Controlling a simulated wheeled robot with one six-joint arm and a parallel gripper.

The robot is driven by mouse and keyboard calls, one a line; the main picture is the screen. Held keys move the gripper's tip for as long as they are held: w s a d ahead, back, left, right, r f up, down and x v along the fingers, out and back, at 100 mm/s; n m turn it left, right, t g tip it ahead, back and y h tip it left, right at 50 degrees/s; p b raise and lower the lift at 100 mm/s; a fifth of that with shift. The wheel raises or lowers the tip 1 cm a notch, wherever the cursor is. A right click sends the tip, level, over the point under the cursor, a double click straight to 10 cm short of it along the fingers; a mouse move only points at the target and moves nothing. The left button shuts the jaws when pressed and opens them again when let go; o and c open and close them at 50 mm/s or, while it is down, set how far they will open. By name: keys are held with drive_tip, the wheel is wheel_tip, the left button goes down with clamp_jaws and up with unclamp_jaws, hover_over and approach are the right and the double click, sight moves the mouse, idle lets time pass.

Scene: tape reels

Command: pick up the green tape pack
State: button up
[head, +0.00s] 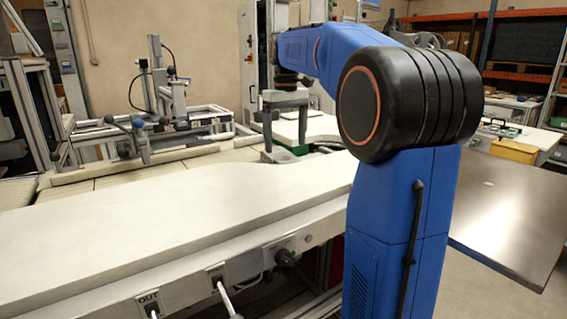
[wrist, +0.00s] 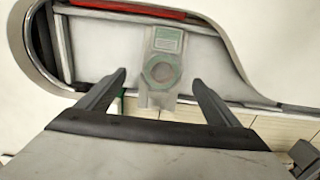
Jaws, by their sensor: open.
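The green tape pack (wrist: 168,40) is a pale block with a green label and a dark round opening ringed in green. It shows in the middle of the wrist view on a light surface. In the head view a small green piece (head: 283,156) shows below my gripper, probably the same pack. My gripper (wrist: 160,78) points down with its fingers apart, one on each side of the pack's near part in the picture. It also shows in the head view (head: 285,147). I cannot tell whether the fingers touch the pack.
A long white worktop (head: 150,235) runs across the front left. A metal rim (wrist: 27,62) curves around the surface in the wrist view, with a red strip (wrist: 130,9) at the top. A fixture with levers (head: 165,110) stands behind. A bare metal plate (head: 515,215) is at right.

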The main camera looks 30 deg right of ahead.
sight(284, 157)
drive_tip(key=shift+w+a+f, duration=0.1)
drive_tip(key=shift+a+f, duration=0.05)
drive_tip(key=shift+f, duration=2.55)
drive_tip(key=c, duration=1.2)
